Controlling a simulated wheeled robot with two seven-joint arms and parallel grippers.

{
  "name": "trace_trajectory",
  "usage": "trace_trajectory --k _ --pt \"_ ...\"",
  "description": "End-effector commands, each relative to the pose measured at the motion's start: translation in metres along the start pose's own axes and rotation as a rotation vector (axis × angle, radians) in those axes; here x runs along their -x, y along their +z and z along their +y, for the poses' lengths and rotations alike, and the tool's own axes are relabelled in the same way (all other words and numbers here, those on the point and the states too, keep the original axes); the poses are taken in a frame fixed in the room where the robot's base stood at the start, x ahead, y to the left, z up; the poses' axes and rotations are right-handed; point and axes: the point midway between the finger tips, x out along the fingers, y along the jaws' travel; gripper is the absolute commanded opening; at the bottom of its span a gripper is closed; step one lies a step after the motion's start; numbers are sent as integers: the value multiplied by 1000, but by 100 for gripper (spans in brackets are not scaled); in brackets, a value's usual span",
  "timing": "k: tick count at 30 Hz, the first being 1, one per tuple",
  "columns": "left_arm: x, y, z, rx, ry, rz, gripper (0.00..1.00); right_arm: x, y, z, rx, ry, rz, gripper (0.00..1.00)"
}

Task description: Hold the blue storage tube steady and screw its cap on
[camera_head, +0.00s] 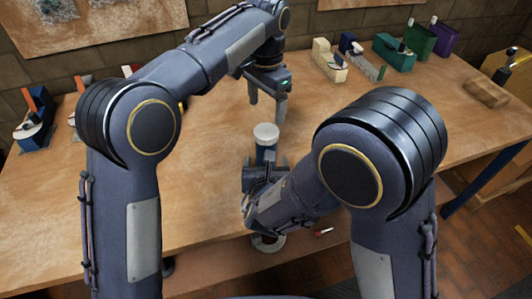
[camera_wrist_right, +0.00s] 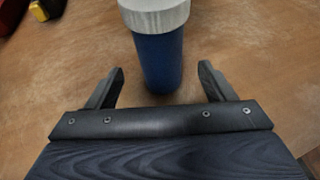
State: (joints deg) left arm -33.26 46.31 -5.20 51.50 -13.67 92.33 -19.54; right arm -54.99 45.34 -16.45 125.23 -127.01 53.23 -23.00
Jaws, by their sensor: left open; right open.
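The blue storage tube (camera_head: 265,155) stands upright on the wooden table. Its light grey cap (camera_head: 266,132) sits on its top; I cannot tell how tightly. The right wrist view also shows the tube (camera_wrist_right: 160,55) and the cap (camera_wrist_right: 155,14), cut off at the top edge. My left gripper (camera_head: 267,109) is open and empty, fingers pointing down, above the cap and apart from it. My right gripper (camera_wrist_right: 162,69) is open and low at the tube's near side. Its fingertips lie to either side of the tube, with gaps. In the head view, my right gripper partly hides the tube's lower part.
The wooden table (camera_head: 200,205) is clear around the tube. Cream (camera_head: 328,60), green (camera_head: 394,53) and purple (camera_head: 444,39) items stand along the back right. A brown block (camera_head: 487,92) lies at the far right.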

Motion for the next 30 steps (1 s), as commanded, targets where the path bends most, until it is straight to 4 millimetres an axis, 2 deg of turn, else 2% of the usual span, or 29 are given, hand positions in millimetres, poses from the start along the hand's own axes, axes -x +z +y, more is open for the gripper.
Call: trace_trajectory --k 9,13,18,26,30 --pt "0 0 0 0 0 0 76 -48 0 -1 0 -3 1 76" --pt "0 0 0 1 0 0 76 -63 0 -1 0 -2 0 76" --pt "0 0 0 0 0 1 76 -71 0 -1 -1 -1 0 76" --pt "0 0 0 0 0 1 76 -71 0 -1 -1 -1 0 76" --pt "0 0 0 1 0 1 76 -71 0 -1 -1 -1 0 57"
